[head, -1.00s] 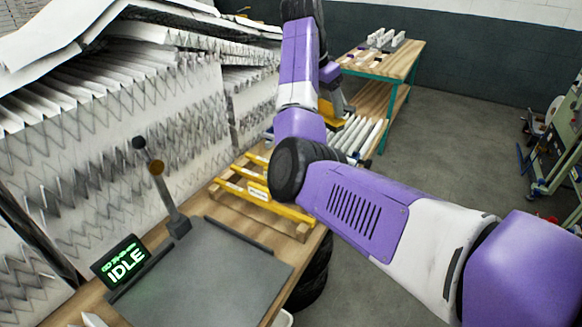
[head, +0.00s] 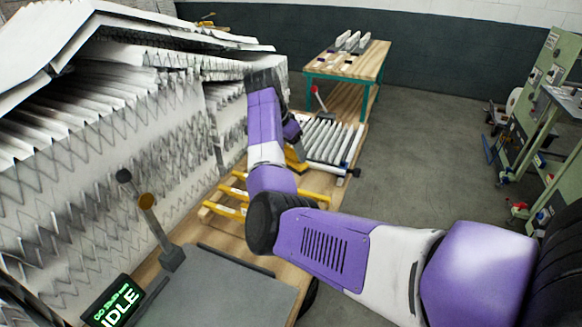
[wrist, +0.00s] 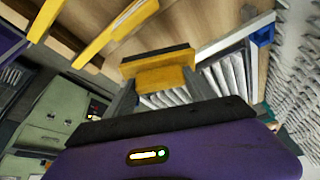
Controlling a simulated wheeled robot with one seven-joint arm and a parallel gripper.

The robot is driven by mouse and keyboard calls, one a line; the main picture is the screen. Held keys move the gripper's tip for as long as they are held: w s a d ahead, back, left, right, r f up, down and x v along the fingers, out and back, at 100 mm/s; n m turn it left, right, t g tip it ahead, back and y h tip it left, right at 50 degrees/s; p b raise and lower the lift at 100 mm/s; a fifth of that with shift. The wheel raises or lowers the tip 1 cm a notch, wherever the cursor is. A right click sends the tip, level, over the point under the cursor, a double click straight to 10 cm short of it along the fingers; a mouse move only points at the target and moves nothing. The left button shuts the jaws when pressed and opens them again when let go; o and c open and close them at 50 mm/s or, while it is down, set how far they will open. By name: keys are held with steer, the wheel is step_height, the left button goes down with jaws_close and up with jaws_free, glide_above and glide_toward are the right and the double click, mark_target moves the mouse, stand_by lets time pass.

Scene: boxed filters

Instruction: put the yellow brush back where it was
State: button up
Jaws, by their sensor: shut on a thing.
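The yellow brush (wrist: 165,78) is a yellow block with a dark strip (wrist: 158,61) along its far edge. My gripper (wrist: 165,88) is shut on it, with one grey finger on each side in the wrist view. In the head view, a bit of yellow of the brush (head: 295,158) shows beside my purple arm, at the near left end of the pleated filter tray. My arm hides most of the gripper there. I cannot tell whether the brush touches the wood below it.
A yellow-railed rack (head: 228,196) lies on the wooden bench just nearer than the brush. The tray of white pleats (head: 325,140) is beside the brush. Tall pleated stacks (head: 90,150) wall off the left. A small table (head: 372,68) stands behind; open floor lies right.

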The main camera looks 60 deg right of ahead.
mark_target(291, 170)
steer(key=shift+f+p, duration=0.5)
steer(key=shift+f, duration=3.2)
steer(key=shift+f, duration=0.15)
steer(key=o, duration=1.2)
steer(key=b+v, duration=0.2)
steer(key=v, duration=1)
steer(key=shift+b, duration=0.3)
